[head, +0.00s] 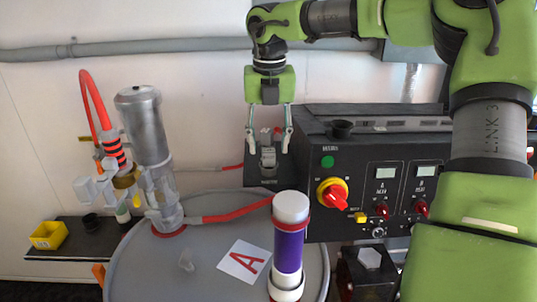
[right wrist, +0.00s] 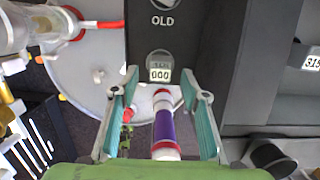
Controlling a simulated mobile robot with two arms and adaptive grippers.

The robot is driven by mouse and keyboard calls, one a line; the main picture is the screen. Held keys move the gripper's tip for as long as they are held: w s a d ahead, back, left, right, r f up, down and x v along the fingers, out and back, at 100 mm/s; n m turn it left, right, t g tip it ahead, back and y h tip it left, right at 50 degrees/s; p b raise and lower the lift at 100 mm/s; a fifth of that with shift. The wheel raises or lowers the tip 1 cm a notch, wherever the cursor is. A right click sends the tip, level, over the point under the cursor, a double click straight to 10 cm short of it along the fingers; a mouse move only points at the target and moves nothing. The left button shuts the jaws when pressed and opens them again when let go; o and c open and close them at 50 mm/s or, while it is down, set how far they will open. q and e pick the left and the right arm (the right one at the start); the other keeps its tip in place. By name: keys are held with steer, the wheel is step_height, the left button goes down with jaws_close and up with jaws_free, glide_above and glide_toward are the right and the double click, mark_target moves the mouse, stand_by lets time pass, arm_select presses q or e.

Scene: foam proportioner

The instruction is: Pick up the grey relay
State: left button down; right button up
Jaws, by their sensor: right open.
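The grey relay (head: 268,158) stands on a small black ledge at the left end of the black control box. In the right wrist view, a small grey block with a "000" label (right wrist: 160,66), apparently the relay, lies just beyond the fingertips. My right gripper (head: 268,142) points down with its fingers open, one on each side of the relay's upper part. In the right wrist view, the open gripper (right wrist: 159,85) has nothing held between its fingers. Whether the fingers touch the relay cannot be told. My left gripper is not in view.
The black control box (head: 312,143) with dials and red knobs is right of the relay. A purple cylinder with a white cap (head: 289,245) stands in front, on a grey drum (head: 205,270). A pipe runs along the wall.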

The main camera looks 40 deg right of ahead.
steer(key=shift+w+d+f, duration=0.15)
steer(key=shift+f, duration=0.55)
steer(key=shift+w+d+f, duration=0.1)
steer(key=shift+d+f, duration=0.05)
steer(key=shift+f, duration=0.5)
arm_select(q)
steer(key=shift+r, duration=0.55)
arm_select(e)
jaws_close()
steer(key=shift+r, duration=0.15)
